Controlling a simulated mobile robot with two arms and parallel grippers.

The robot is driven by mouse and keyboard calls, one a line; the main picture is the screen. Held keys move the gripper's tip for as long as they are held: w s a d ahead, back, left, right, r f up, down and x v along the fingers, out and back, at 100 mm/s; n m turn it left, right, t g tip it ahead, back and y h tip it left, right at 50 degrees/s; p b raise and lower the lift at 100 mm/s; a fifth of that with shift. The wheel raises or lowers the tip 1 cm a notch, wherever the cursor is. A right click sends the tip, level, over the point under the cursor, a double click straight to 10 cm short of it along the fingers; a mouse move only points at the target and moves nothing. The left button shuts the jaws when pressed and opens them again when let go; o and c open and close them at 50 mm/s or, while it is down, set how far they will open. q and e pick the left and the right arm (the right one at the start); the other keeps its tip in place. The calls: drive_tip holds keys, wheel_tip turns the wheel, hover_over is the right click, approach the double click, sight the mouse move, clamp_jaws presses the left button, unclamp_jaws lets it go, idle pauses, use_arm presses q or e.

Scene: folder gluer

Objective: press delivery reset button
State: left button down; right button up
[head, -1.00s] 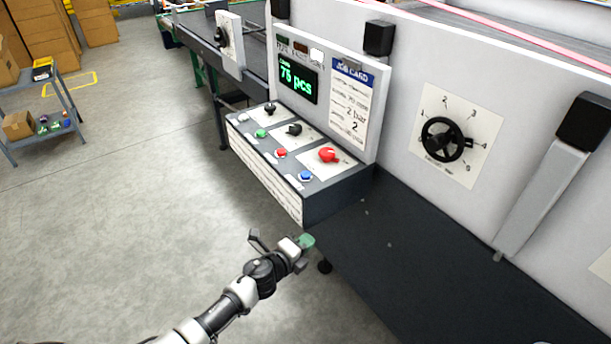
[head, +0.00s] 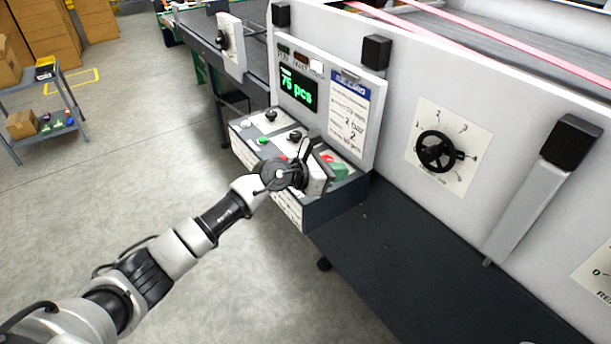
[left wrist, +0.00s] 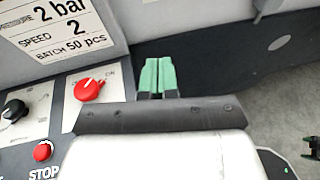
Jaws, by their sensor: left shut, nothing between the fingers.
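The control console (head: 334,207) stands in the middle of the head view, with knobs and small buttons on its sloping top. A green button (head: 262,141) and two black knobs (head: 270,115) show there. The blue button at its near right end is hidden behind my left gripper (head: 341,172), and no label reading delivery reset is legible. The gripper is shut and empty, its green fingertips over the console's right end beside the red knob. In the left wrist view the shut fingers (left wrist: 157,78) are right of the red knob (left wrist: 90,90); the red STOP button (left wrist: 42,150) is lower left.
The upright panel behind the console carries a green-lit display (head: 297,88) and a job card (head: 349,115). A black handwheel dial (head: 437,150) is on the machine wall to the right. A dark ledge (head: 400,255) runs below it.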

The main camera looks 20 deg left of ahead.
use_arm(q)
drive_tip(key=w+a+r+m+g+y, duration=0.1)
drive_tip(key=w+a+r+m+y, duration=0.2)
drive_tip(key=a, duration=0.6)
drive_tip(key=w+m+y+p, duration=0.1)
drive_tip(key=m+y, duration=0.1)
drive_tip(key=y, duration=0.1)
drive_tip(key=shift+w+g+y, duration=0.2)
drive_tip(key=shift+g+y, duration=0.1)
drive_tip(key=shift+g, duration=0.1)
wheel_tip(320, 180, down, 8)
drive_tip(key=b, duration=0.5)
drive_tip(key=shift+f+b, duration=0.35)
idle(0.9)
drive_tip(key=shift+f+b, duration=0.35)
drive_tip(key=shift+b, duration=0.15)
